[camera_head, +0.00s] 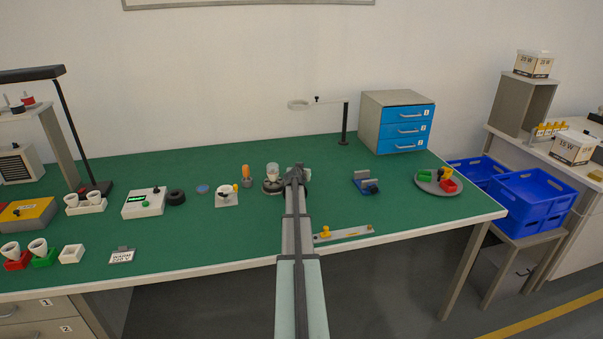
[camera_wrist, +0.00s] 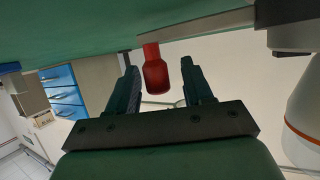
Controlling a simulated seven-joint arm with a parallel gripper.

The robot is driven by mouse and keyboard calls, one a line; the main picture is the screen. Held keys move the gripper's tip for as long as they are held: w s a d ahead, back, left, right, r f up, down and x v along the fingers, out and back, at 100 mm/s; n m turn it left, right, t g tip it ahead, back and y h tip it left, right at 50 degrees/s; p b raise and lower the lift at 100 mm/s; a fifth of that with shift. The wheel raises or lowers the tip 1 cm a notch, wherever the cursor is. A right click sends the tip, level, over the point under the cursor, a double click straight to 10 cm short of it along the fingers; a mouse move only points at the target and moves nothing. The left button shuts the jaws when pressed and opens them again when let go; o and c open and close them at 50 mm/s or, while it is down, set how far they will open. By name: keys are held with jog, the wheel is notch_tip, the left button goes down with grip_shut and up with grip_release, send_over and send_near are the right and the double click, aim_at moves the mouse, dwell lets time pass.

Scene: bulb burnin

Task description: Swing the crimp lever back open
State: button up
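The crimp lever shows in the wrist view as a grey bar (camera_wrist: 205,25) with a red grip (camera_wrist: 155,72) at its end. My gripper (camera_wrist: 157,66) is open, and the red grip stands between its two fingers with a gap visible on each side. The bar runs to a grey crimp fixture (camera_wrist: 288,32) at the right edge. In the head view the fixture (camera_head: 272,187) carries a pale glass bulb (camera_head: 272,169), and my gripper (camera_head: 297,171) is just right of it. My arm and gripper hide the lever there.
Left of the fixture are an orange-handled tool (camera_head: 246,176) and a small white stand (camera_head: 227,198). Right of my arm are a blue cradle (camera_head: 366,184) and a round tray (camera_head: 424,185). A magnifier lamp (camera_head: 345,125) stands behind. A flat strip (camera_head: 350,233) lies at the front edge.

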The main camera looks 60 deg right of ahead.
jog(key=shift+s+a, duration=0.1)
jog(key=shift+a, duration=0.05)
jog(key=v, duration=1.3)
jog(key=shift+a+r, duration=0.2)
jog(key=shift+r, duration=0.05)
